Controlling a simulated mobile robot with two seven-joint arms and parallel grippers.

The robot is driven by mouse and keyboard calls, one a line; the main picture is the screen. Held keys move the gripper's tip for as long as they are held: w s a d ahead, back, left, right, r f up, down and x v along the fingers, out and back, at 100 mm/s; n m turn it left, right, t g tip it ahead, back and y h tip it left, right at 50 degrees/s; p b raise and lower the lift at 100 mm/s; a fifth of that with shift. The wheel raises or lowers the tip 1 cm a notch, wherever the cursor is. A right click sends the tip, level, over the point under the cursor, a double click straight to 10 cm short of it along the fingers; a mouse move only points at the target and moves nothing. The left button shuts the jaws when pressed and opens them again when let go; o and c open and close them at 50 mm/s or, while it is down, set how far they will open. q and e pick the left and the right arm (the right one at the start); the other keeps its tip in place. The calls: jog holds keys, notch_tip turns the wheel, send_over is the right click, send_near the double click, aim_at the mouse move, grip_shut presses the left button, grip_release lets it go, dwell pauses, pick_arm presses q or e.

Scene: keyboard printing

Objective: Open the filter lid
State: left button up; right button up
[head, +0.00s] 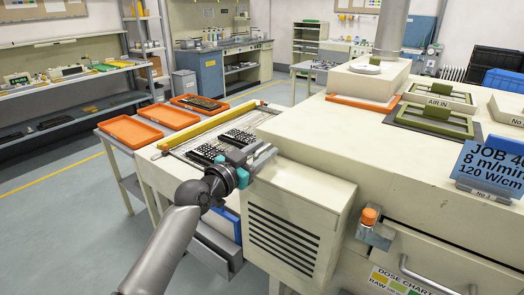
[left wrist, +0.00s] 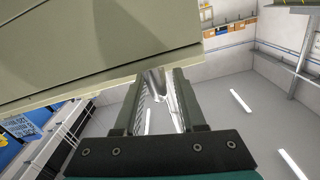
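My left gripper (head: 264,156) is at the near left corner of the large beige machine (head: 300,125), beside its louvred box (head: 297,225). In the left wrist view its two fingers (left wrist: 156,78) stand apart, with a beige surface (left wrist: 90,45) close above the tips. A shiny pale strip shows between the fingers; I cannot tell whether it is near or far. I cannot tell which part is the filter lid. My right gripper is not in view.
A belt bed (head: 181,149) with black keyboards lies left of the gripper. Orange trays (head: 131,131) stand beyond it. An orange knob (head: 369,215) on a metal bracket and a drawer handle (head: 430,276) stick out at the front. The floor at left is clear.

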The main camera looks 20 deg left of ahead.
pick_arm(q)
grip_shut()
dwell(1.2)
